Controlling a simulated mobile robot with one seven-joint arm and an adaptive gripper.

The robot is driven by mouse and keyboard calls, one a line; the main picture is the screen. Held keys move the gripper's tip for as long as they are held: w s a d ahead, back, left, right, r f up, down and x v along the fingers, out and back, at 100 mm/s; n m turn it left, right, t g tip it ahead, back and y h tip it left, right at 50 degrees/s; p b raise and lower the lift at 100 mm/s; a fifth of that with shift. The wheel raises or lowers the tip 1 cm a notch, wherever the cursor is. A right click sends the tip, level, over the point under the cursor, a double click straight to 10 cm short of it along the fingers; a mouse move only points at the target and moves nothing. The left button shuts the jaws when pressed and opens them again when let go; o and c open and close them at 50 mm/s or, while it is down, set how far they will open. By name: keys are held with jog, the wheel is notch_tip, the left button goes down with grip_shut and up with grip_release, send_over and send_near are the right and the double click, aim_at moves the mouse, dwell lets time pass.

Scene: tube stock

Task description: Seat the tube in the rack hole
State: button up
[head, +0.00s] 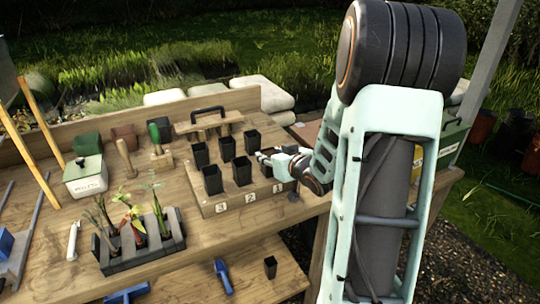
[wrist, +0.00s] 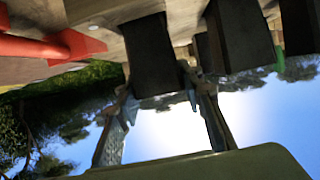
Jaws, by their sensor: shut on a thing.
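The rack is a wooden block (head: 208,209) with black square tubes in two rows and labels 3, 2, 1 along its front. My gripper (head: 264,156) is at the rack's right end, shut on a black tube (head: 267,171) at the front row near label 1. In the wrist view my gripper's fingers (wrist: 156,84) stand on both sides of this dark tube (wrist: 154,50). The fingers partly hide the tube in the head view. How deep it sits in its hole is hidden.
Other black tubes (head: 242,172) stand close to the left. A grey tray (head: 150,260) holds seedlings at the front left. A wooden tote with a black handle (head: 208,119) is behind the rack. A loose black pot (head: 270,267) is on the lower shelf.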

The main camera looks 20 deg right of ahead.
jog(key=shift+f, duration=0.2)
dwell(0.6)
jog(key=o, duration=1.4)
jog(key=shift+r, duration=0.1)
notch_tip(320, 180, up, 9)
jog(key=p, duration=0.7)
